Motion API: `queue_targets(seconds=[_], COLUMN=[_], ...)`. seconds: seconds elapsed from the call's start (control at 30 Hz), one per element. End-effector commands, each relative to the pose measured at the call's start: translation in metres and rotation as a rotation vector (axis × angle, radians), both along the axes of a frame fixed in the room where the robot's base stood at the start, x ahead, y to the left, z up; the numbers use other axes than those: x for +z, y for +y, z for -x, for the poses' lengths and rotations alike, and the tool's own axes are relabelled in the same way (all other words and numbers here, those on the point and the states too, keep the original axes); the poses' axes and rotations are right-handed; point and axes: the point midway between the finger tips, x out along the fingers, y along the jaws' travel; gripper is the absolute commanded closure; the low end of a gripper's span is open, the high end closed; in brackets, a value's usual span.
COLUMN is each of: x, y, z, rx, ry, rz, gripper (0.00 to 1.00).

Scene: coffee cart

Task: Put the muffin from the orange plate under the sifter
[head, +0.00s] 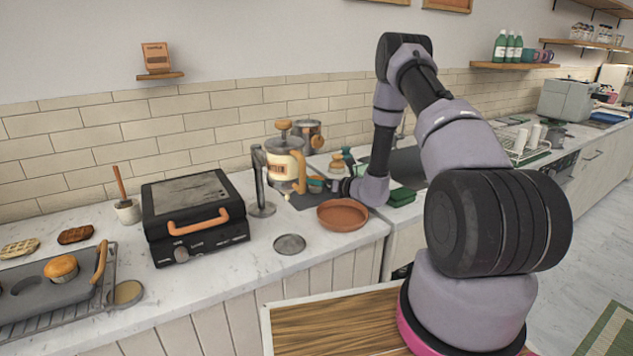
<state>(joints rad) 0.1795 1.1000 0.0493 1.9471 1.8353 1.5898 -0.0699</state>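The orange plate (342,214) sits near the counter's front edge, and no muffin shows on it. A cream canister with an orange handle and knob (284,163), which looks like the sifter, stands behind and left of the plate. My gripper (334,186) is low behind the plate, to the right of the canister, pointing left. It is small and dark, and I cannot tell whether its fingers are open or hold anything. Small orange and teal items (316,184) show by its tips. A muffin (61,268) sits in the muffin tin at far left.
A black waffle maker (195,215) and a metal stand (262,182) are left of the canister. A grey disc (289,244) lies in front. A tan-topped container (337,161) stands behind my gripper. Some counter left of the plate is clear.

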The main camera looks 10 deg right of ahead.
Motion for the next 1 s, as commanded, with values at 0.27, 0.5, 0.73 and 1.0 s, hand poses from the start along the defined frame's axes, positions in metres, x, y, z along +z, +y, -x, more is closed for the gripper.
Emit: queue_targets(seconds=[0.27, 0.5, 0.73, 1.0], x=[0.003, 0.008, 0.015, 0.020], y=[0.000, -0.025, -0.055, -0.072], z=[0.000, 0.028, 0.067, 0.091], rx=[0.000, -0.005, -0.004, 0.000], ry=[-0.001, 0.003, 0.002, 0.001], rz=[0.000, -0.001, 0.000, -0.001], gripper=[0.00, 0.00, 0.00, 0.00])
